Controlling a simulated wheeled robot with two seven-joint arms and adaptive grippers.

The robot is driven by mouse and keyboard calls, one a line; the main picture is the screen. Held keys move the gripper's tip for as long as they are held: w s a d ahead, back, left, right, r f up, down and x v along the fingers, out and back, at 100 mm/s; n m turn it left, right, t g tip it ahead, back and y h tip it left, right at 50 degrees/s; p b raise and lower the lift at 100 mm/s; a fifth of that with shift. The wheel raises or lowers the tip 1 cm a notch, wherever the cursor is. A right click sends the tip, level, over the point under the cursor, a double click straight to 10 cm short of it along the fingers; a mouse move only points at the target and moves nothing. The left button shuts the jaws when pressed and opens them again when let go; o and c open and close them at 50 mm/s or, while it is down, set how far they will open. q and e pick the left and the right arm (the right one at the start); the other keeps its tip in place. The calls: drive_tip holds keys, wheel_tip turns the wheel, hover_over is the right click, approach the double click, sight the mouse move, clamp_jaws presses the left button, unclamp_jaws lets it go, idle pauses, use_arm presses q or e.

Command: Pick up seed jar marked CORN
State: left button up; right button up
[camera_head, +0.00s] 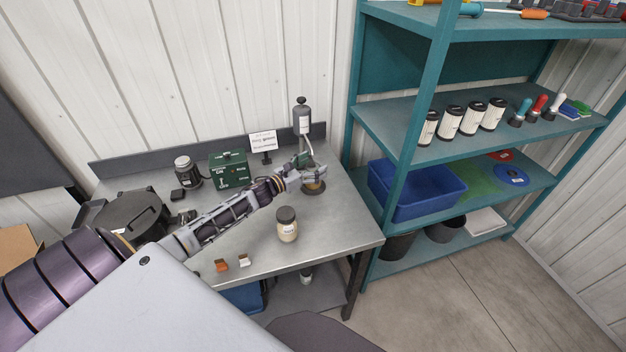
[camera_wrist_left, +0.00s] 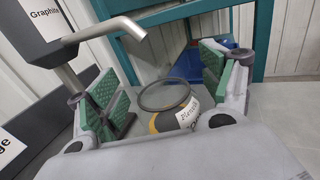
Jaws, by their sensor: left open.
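A jar with a dark lid and a pale label (camera_head: 287,225) stands upright near the front edge of the metal bench; its marking is too small to read, so I cannot tell if it says CORN. My left gripper (camera_head: 318,173) is open beyond this jar, by the dispenser at the back right of the bench. In the left wrist view, a round container with a dark rim and yellow-and-white label (camera_wrist_left: 190,114) lies between the open fingers (camera_wrist_left: 165,85). Its label is only partly legible. I cannot tell whether the fingers touch it. My right gripper is not in view.
The dispenser (camera_head: 302,119), labelled Graphite in the wrist view, has a bent spout (camera_wrist_left: 112,28) near the gripper. A green box (camera_head: 229,170) and black machine (camera_head: 130,216) stand left on the bench. Several white-labelled canisters (camera_head: 450,121) stand on the teal shelf, above a blue bin (camera_head: 420,190).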

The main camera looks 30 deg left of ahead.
use_arm(q)
drive_tip(key=shift+c, duration=0.5)
clamp_jaws()
idle(0.3)
drive_tip(key=shift+r, duration=0.15)
drive_tip(key=shift+r, duration=0.45)
drive_tip(key=shift+b+v, duration=0.8)
drive_tip(key=shift+v, duration=3.25)
wheel_tip(320, 180, up, 14)
drive_tip(key=shift+p, duration=0.35)
